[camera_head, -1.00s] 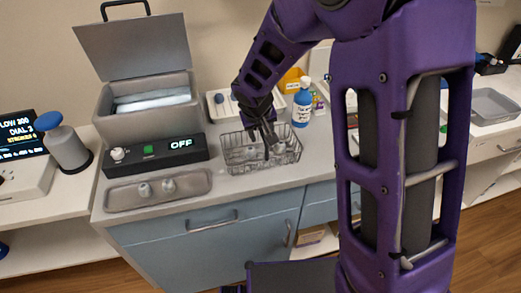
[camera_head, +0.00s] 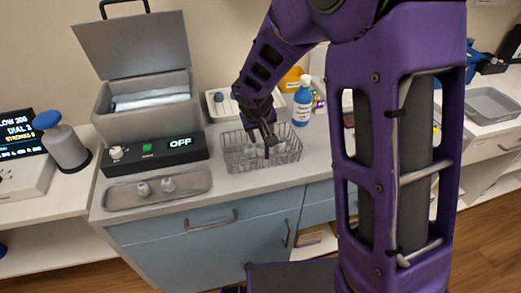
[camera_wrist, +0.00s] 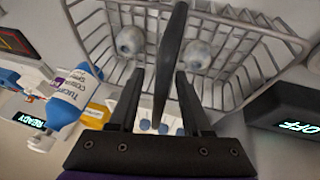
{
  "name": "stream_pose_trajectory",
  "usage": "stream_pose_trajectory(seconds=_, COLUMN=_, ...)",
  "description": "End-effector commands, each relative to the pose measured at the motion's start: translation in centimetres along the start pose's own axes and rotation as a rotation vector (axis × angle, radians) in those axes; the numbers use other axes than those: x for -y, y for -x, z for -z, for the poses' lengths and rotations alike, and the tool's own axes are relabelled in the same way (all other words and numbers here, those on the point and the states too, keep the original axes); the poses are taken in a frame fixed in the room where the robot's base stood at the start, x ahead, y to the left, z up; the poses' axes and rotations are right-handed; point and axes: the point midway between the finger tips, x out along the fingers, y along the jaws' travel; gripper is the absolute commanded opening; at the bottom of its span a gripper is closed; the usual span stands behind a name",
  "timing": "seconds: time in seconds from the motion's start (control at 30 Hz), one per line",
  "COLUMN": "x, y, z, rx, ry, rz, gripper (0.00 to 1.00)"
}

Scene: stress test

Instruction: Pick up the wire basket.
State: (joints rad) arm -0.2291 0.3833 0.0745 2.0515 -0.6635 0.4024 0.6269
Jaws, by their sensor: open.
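The grey wire basket (camera_head: 232,163) stands upright on the light counter, holding small pale round-topped items (camera_head: 277,148). In the wrist view the basket (camera_wrist: 245,72) fills the top, with two of these items (camera_wrist: 130,41) inside. My gripper (camera_head: 270,142) points down over the basket's middle. In the wrist view its two fingers (camera_wrist: 158,88) are apart, with a long dark bar (camera_wrist: 172,45) between them. The bar looks like the basket's handle, but I cannot tell for sure. I cannot tell whether either finger touches it.
A black control box (camera_head: 150,155) reading OFF and a metal tray (camera_head: 125,197) with two small items lie left of the basket. An open-lidded metal bath (camera_head: 120,98) stands behind them. A blue-and-white bottle (camera_head: 302,105) and white rack (camera_head: 222,105) are behind the basket. The counter's front edge is near.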

Motion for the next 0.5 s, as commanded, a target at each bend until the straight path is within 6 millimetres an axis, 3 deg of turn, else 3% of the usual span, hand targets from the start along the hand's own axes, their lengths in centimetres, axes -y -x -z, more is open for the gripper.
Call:
stream_pose_trajectory(seconds=0.4, x=0.02, y=-0.09, z=-0.03, rx=0.000, ry=0.000, rz=0.000, gripper=0.48)
stream_pose_trajectory(seconds=0.5, x=0.02, y=-0.09, z=-0.04, rx=0.000, ry=0.000, rz=0.000, gripper=0.30)
